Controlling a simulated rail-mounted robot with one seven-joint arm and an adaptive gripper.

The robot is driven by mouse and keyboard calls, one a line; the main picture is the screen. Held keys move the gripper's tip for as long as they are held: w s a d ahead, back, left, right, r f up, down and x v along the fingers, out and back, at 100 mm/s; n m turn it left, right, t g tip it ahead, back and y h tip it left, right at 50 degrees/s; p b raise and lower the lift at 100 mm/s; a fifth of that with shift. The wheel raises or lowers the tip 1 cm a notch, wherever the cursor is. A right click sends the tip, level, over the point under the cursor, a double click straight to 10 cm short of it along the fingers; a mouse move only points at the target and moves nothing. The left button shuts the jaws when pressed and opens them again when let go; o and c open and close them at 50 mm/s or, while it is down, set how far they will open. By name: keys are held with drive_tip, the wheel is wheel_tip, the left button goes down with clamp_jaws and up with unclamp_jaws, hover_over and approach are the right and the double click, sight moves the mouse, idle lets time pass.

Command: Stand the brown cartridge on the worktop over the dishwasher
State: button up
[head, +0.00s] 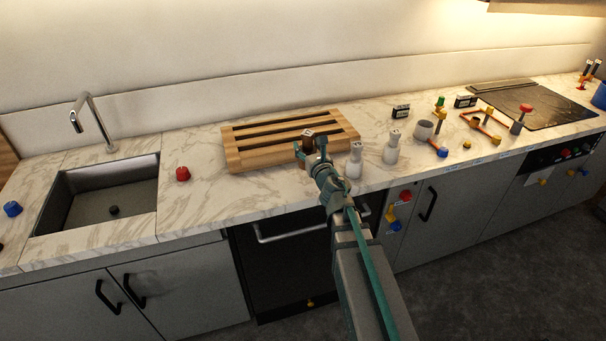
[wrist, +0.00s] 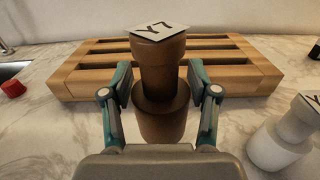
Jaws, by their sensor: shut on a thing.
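The brown cartridge (head: 308,134) is upright in front of the wooden slatted rack, with a pale label marked Y7 on its top. In the wrist view the cartridge (wrist: 162,80) stands between the two fingers. My gripper (head: 312,150) is shut on it, with a finger on each side; it also shows in the wrist view (wrist: 160,92). The dishwasher (head: 285,270) is the dark front with a metal handle below the worktop (head: 240,195). The cartridge is over the worktop above it. Its base is partly hidden by my gripper, so I cannot tell whether it touches the surface.
The wooden rack (head: 240,155) lies just behind the cartridge. Two white cartridges (head: 354,162) (head: 392,148) stand to the right. A red knob (head: 183,173) and the sink (head: 110,200) are to the left. Several small parts and a hob (head: 535,105) lie farther right.

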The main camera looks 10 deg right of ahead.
drive_tip(key=shift+f+b, duration=1.2)
drive_tip(key=shift+f, duration=1.95)
drive_tip(key=shift+f, duration=0.1)
drive_tip(key=shift+f, duration=0.15)
drive_tip(key=o, duration=1.4)
drive_tip(key=shift+r, duration=0.25)
drive_tip(key=shift+s+d+b, duration=0.2)
drive_tip(key=shift+s+b, duration=0.05)
drive_tip(key=shift+s, duration=1.1)
drive_tip(key=shift+s+d+b, duration=0.2)
drive_tip(key=shift+s+b, duration=0.05)
drive_tip(key=shift+s, duration=1.1)
